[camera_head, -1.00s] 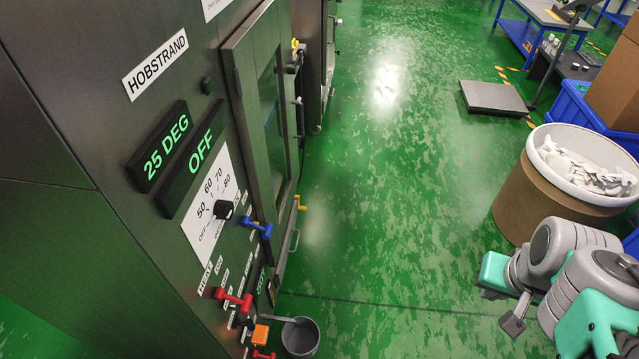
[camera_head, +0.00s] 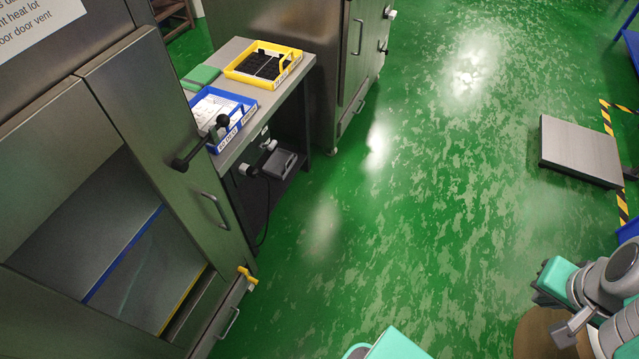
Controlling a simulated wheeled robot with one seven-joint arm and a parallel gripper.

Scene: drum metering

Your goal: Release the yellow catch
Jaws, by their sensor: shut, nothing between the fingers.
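The yellow catch (camera_head: 247,276) is a small handle at the lower right edge of the tall metal cabinet door (camera_head: 170,150), just above a drawer pull. My gripper (camera_head: 543,283) is at the far right, by my folded grey and teal arm. It is shut and empty, far from the catch; its fingers are small and hard to make out.
A side table (camera_head: 238,153) beyond the door holds a blue tray (camera_head: 240,119) and a yellow tray (camera_head: 290,58). A flat metal platform (camera_head: 580,150) lies at right. The green floor between is open. A brown drum (camera_head: 535,335) is partly hidden by my arm.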

